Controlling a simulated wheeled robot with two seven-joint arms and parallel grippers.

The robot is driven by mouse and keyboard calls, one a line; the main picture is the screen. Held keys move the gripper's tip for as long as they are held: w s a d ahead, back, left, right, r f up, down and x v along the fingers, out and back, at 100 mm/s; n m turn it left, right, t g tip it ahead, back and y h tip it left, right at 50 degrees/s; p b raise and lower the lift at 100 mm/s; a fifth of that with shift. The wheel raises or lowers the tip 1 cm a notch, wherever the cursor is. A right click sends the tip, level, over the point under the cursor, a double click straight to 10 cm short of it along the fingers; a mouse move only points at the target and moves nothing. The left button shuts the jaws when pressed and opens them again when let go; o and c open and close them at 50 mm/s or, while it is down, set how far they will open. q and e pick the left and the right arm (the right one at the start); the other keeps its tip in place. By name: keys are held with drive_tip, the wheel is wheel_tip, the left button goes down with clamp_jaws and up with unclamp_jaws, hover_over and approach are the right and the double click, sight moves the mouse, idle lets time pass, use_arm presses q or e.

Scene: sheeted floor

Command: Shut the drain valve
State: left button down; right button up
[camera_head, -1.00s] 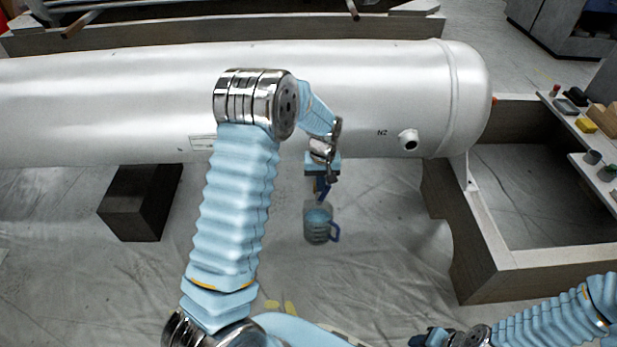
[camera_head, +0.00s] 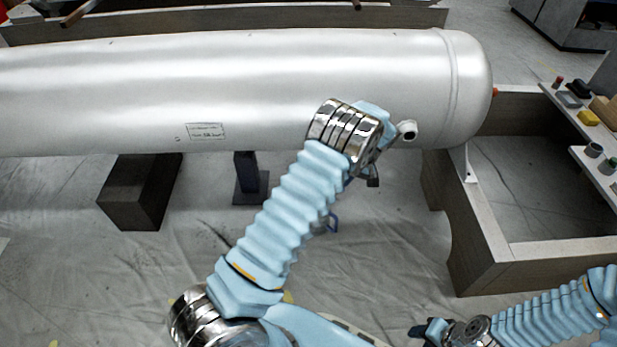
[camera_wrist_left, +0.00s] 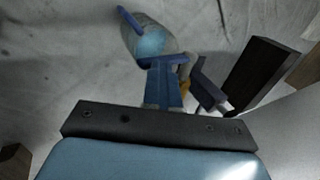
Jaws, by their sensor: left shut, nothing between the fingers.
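The drain valve is not clearly visible; a small yellow and grey part (camera_wrist_left: 187,88) beside my gripper in the left wrist view is too unclear to name. My left gripper (camera_wrist_left: 168,72) is shut and empty, its blue fingers pointing toward the jug in that view. In the head view my left forearm and wrist hide most of it, below the tank's right part.
A long silver tank (camera_head: 300,65) lies across the view, with a short nozzle (camera_head: 407,130) at its right. A dark support block (camera_head: 140,192) stands under it. A wooden frame (camera_head: 490,265) and a shelf with small items (camera_head: 590,120) are at the right. The sheeted floor is mostly clear.

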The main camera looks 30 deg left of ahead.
use_arm(q)
drive_tip(key=shift+w+d+f+b, duration=0.15)
drive_tip(key=shift+d+f+b, duration=0.05)
drive_tip(key=shift+f, duration=0.2)
drive_tip(key=shift+w+d+f+b, duration=0.1)
drive_tip(key=shift+d+f+b, duration=0.1)
drive_tip(key=shift+f, duration=0.2)
drive_tip(key=shift+d+f, duration=0.1)
drive_tip(key=shift+f, duration=0.1)
drive_tip(key=shift+d+f+b, duration=0.2)
drive_tip(key=shift+f+b, duration=0.15)
drive_tip(key=p+v, duration=0.1)
drive_tip(key=v, duration=0.7)
drive_tip(key=shift+a+r, duration=0.25)
drive_tip(key=shift+a, duration=0.1)
drive_tip(key=shift+s+f, duration=0.1)
